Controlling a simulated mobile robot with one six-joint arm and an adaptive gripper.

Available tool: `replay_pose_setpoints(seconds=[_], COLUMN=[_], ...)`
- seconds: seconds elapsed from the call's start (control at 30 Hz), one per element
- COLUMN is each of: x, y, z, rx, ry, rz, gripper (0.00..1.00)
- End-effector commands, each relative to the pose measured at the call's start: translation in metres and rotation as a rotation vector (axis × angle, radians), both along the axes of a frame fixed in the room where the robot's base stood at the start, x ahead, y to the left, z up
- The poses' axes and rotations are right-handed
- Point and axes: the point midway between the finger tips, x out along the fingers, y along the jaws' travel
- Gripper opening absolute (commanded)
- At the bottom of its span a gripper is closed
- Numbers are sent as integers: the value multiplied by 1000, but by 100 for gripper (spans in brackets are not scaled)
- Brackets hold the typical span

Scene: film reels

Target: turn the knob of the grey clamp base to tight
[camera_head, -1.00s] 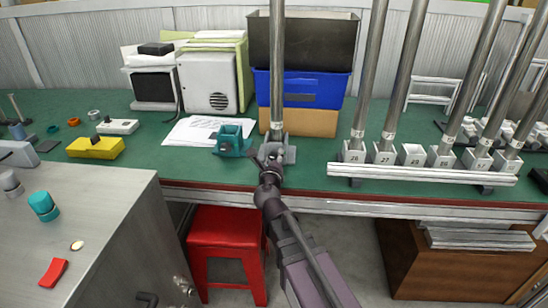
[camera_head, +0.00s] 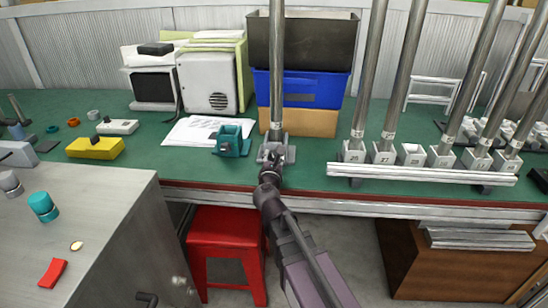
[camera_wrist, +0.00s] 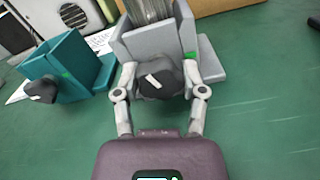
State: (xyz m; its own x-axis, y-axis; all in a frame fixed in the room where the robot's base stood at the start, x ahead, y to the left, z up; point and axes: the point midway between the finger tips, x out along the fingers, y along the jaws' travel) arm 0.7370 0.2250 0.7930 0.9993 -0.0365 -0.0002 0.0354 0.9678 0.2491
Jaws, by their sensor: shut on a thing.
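The grey clamp base (camera_wrist: 205,58) stands on the green table and holds an upright metal pole (camera_head: 277,65). In the head view the base (camera_head: 288,152) is partly hidden behind my gripper (camera_head: 275,155). In the wrist view its dark knob (camera_wrist: 163,80) faces me and carries a white mark that lies at a slant. A small green mark shows on the base's right side. My gripper (camera_wrist: 160,88) is shut on the knob, one finger on each side of it.
A teal clamp base (camera_wrist: 68,68) with a dark knob stands just to the left, close to the grey one. Numbered blocks with poles (camera_head: 412,155) stand to the right. Blue and black bins (camera_head: 300,88) are behind. Bare green table lies right of the base.

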Motion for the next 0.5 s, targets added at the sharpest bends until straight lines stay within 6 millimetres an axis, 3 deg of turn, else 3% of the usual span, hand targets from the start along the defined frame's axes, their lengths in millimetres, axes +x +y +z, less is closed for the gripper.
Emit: replay_pose_setpoints(seconds=[0.5], x=[2], y=[2], z=[1], rx=[487], ry=[-19], rz=[3], gripper=[6])
